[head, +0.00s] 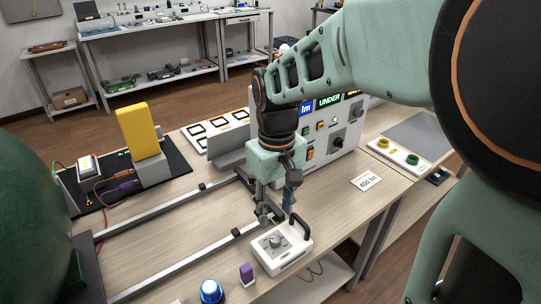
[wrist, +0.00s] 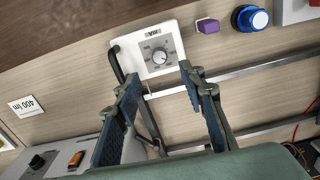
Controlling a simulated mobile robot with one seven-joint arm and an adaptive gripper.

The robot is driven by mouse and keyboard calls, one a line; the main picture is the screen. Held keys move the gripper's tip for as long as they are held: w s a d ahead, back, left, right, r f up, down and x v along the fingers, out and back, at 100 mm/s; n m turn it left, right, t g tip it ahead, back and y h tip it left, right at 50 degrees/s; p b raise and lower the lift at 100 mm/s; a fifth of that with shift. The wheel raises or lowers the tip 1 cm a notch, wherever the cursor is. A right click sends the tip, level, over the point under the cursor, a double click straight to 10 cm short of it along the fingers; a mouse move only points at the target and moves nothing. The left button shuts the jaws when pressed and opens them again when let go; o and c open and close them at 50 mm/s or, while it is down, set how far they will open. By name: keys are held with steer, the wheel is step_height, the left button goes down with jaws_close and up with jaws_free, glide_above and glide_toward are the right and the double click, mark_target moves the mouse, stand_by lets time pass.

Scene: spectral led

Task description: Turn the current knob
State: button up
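A small white box (head: 282,248) with a black handle stands at the front of the table. On its top is a round grey knob (head: 275,241) with a dial scale; the knob also shows in the wrist view (wrist: 159,56). My gripper (head: 276,210) points down just above and behind this box. In the wrist view my gripper (wrist: 152,76) is open, its two fingers wide apart with nothing between them. The knob lies beyond the fingertips, apart from them.
A white instrument panel (head: 322,150) with a dark knob (head: 338,142) stands behind my gripper. Metal rails (head: 165,255) run left of it. A purple block (head: 246,273) and a blue button (head: 211,290) sit left of the box. A "400 lm" card (head: 369,182) lies to the right.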

mark_target(275, 239)
step_height(275, 239, down, 10)
steer(key=shift+r+b, duration=0.15)
steer(key=shift+b, duration=0.7)
jaws_close()
